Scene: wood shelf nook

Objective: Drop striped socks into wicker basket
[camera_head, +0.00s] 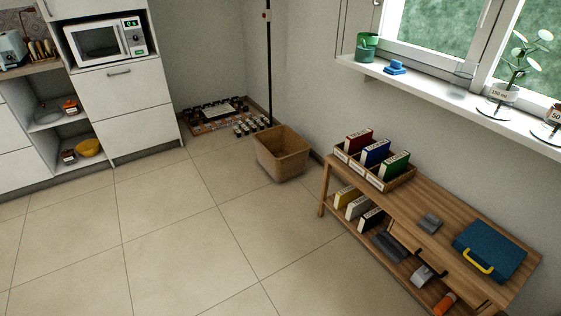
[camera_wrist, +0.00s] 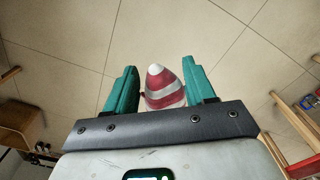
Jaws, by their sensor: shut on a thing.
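The striped socks (camera_wrist: 163,88) show in the wrist view as a red and white striped bundle with a pale tip. My gripper (camera_wrist: 161,84) has teal fingers on both sides of the socks and is shut on them. The floor lies well below the fingers. The wicker basket (camera_head: 283,157) is a tan, open-topped box on the tiled floor by the wall in the head view. A brown box shape at the left edge of the wrist view (camera_wrist: 18,122) may be the same basket. My gripper and the socks do not show in the head view.
A wooden shelf bench (camera_head: 430,217) with binders and a blue case (camera_head: 490,250) stands right of the basket. White cabinets (camera_head: 126,112) stand at left. The tiled floor (camera_head: 170,240) in front is clear.

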